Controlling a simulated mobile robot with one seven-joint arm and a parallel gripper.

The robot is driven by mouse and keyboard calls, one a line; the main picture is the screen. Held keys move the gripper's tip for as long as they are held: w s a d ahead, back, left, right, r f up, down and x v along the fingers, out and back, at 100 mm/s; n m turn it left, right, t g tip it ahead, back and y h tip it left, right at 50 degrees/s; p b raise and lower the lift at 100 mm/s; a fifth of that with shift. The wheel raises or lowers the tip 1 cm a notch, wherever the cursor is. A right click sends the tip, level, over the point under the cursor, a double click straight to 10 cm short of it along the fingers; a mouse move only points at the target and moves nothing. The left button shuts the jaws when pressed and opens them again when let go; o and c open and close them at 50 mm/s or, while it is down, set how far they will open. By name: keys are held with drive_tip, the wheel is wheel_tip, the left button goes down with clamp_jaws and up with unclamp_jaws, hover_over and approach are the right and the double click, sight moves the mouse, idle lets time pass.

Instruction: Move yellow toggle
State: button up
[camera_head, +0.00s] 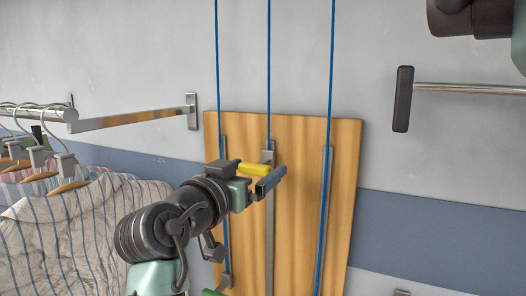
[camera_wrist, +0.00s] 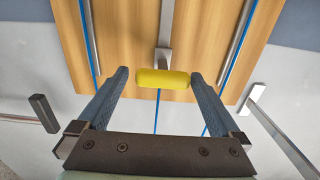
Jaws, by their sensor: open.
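The yellow toggle (camera_head: 256,169) is a short yellow cylinder, mounted in front of the middle metal rail on a wooden board (camera_head: 345,170). My gripper (camera_head: 247,178) is at the toggle, with its jaws open. In the wrist view the toggle (camera_wrist: 163,78) lies crosswise between the two blue fingertips of my gripper (camera_wrist: 160,80). A small gap shows between the toggle and each fingertip, though contact is hard to judge. In the head view my gripper hides part of the toggle and the middle rail.
Three blue cords (camera_head: 268,70) run up from the board. A green piece (camera_head: 211,293) shows low on the left. Striped shirts (camera_head: 60,235) hang from a rail at the left. A metal bar (camera_head: 470,88) with a dark end plate (camera_head: 403,98) juts out at the right.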

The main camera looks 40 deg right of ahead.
sight(262, 162)
drive_tip(key=shift+p+x, duration=0.65)
drive_tip(key=shift+x, duration=1.4)
drive_tip(key=shift+w, duration=0.1)
drive_tip(key=shift+a, duration=0.1)
clamp_jaws()
